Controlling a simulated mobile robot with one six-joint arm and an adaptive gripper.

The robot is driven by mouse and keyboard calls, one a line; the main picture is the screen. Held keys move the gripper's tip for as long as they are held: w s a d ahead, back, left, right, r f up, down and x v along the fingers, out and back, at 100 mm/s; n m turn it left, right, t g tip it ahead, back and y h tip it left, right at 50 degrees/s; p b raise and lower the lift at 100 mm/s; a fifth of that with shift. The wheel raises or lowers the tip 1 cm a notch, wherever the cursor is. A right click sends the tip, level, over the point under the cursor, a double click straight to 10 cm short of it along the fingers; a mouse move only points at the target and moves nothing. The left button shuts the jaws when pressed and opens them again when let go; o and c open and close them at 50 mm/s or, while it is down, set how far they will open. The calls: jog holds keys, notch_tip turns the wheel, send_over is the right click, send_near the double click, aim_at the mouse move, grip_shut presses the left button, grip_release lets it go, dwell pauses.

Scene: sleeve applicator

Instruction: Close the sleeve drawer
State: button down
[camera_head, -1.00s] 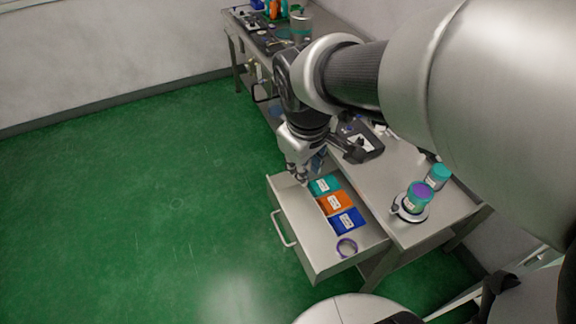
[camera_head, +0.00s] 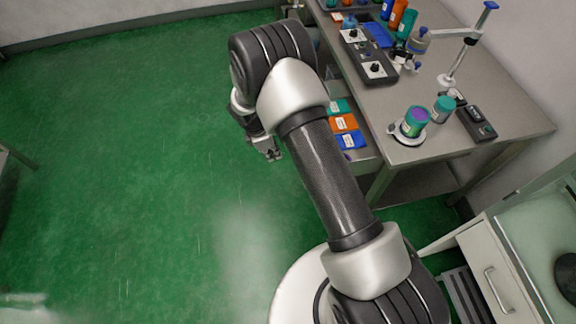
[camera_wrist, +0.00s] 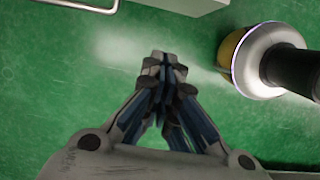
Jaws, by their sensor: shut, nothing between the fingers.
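The sleeve drawer (camera_head: 364,168) stands pulled out from under the metal table, with teal, orange and blue sleeve packs inside. My arm hides its front and handle in the head view. In the wrist view, the drawer's metal handle (camera_wrist: 75,7) and a pale edge of its front (camera_wrist: 190,5) show at the top. My gripper (camera_head: 272,153) is shut and empty, over the floor to the left of the drawer. In the wrist view, the closed fingertips (camera_wrist: 165,62) are below the handle in the picture and apart from it.
The table (camera_head: 440,145) carries a sleeved cup (camera_head: 414,121) on a round holder, another teal cup (camera_head: 443,108), a black device (camera_head: 477,124) and several bottles at the back. A white drawer unit (camera_head: 487,262) stands at lower right.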

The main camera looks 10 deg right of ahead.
jog(key=d+f+b, duration=0.3)
jog(key=d+f, duration=0.3)
jog(key=f, duration=0.3)
jog(key=shift+d+f+b, duration=0.2)
jog(key=shift+f+b, duration=0.05)
jog(key=shift+b, duration=0.15)
jog(key=shift+d, duration=0.1)
jog(key=d, duration=2.8)
jog(key=shift+r, duration=0.1)
